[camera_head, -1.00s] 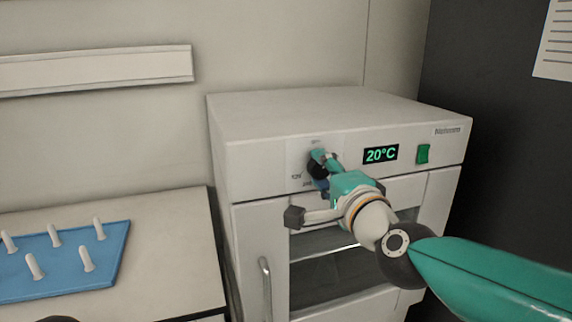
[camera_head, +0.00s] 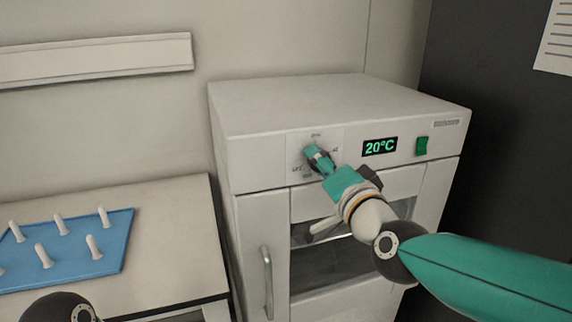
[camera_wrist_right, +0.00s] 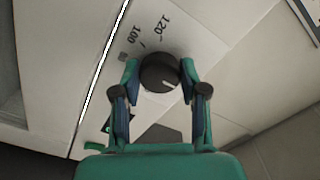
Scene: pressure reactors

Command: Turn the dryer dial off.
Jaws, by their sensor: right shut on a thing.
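The dryer (camera_head: 300,105) is a white box-shaped unit with a control strip along its upper front. Its dial is a round black knob with a pale pointer line, seen in the right wrist view (camera_wrist_right: 160,72). My right gripper (camera_wrist_right: 160,80) is shut on the dial, with one finger on each side of it. In the head view the right gripper (camera_head: 318,158) reaches the dial panel and largely covers the knob. The marks 100 and 120 show beside the knob in the wrist view. The left gripper's fingers are not in view.
The dryer display (camera_head: 380,147) reads 20°C in green, and a green switch (camera_head: 421,146) sits to its right. A door handle (camera_head: 267,282) stands out lower left. A blue peg tray (camera_head: 75,250) lies on the bench (camera_head: 175,225) at left.

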